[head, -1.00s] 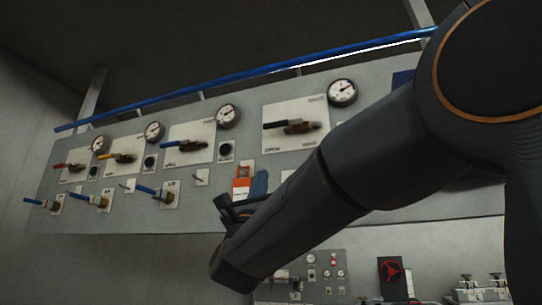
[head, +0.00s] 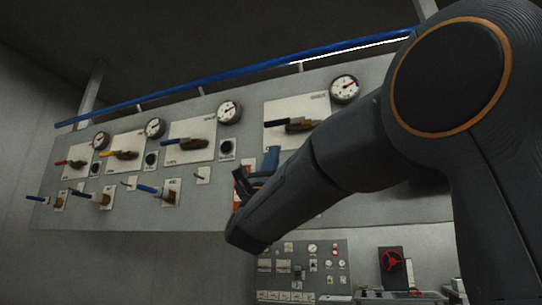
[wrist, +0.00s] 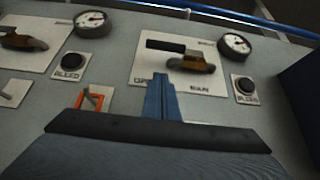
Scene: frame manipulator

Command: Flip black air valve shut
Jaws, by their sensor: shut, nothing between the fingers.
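The black air valve handle (head: 278,122) lies about level, pointing left from its brass body (head: 299,125) on a white plate at the right of the panel. In the wrist view the black handle (wrist: 166,46) and brass body (wrist: 192,64) show just above and beyond my gripper (wrist: 162,78). The blue fingers are together and empty. They overlap the plate's lower left part in the picture, below the handle; I cannot tell whether they touch the plate. In the head view my gripper (head: 271,158) is below and left of the valve.
A gauge (head: 344,89) sits right of the valve plate. An orange part (wrist: 90,98) is on the panel at the left of my gripper. Other valves with yellow (head: 108,152), red and blue handles lie further left. A blue rail (head: 240,78) runs above the panel.

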